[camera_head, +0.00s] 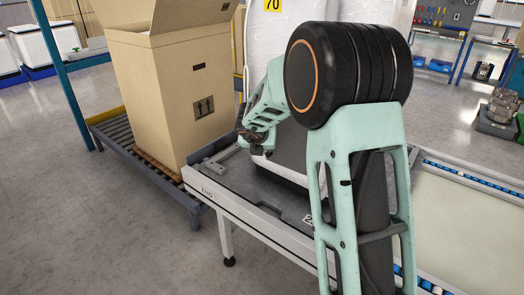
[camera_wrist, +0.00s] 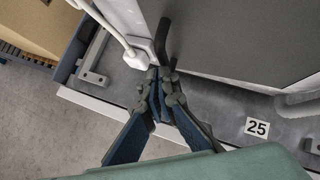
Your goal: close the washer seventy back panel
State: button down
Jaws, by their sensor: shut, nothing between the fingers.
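The washer with the yellow 70 tag (camera_head: 272,5) is a white machine (camera_head: 262,55) behind my arm in the head view. A dark grey panel (camera_wrist: 235,35) fills the upper right of the wrist view, and part of it shows behind my arm in the head view (camera_head: 290,150). A black bar (camera_wrist: 163,40) stands at the panel's left edge. My gripper (camera_wrist: 161,78) is shut and empty, its tips just below that bar. Whether they touch it is unclear. In the head view my gripper (camera_head: 255,140) is low in front of the washer. How far the panel stands open is unclear.
A grey conveyor platform (camera_head: 245,185) lies under the washer, with a 25 label (camera_wrist: 257,127). A large cardboard box (camera_head: 180,90) stands on rollers at the left. A white cord with a plug (camera_wrist: 138,52) is close left of my gripper. The floor at front left is clear.

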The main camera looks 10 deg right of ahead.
jog(key=shift+w+d+m+h, duration=0.4)
jog(key=shift+w+m, duration=0.1)
jog(key=shift+w, duration=0.2)
jog(key=shift+r, duration=0.15)
